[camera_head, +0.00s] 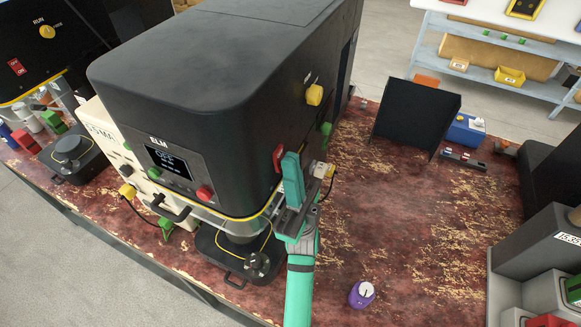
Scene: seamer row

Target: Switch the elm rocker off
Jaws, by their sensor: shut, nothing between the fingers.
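The black seamer marked ELM (225,85) stands on the worn red bench. A red rocker (278,157) shows on its right side, near the front corner, partly hidden by my gripper. My teal gripper (291,160) is shut and empty, with its tips beside the rocker. I cannot tell whether they touch it. Which way the rocker is tipped is not clear. The display (167,163) on the front is lit, but its text is too small to read surely.
A yellow knob (314,95) and a green button (326,129) are on the same side. A red button (204,193) is on the front. A black panel (415,115) and purple dial (362,293) stand to the right. The bench between them is clear.

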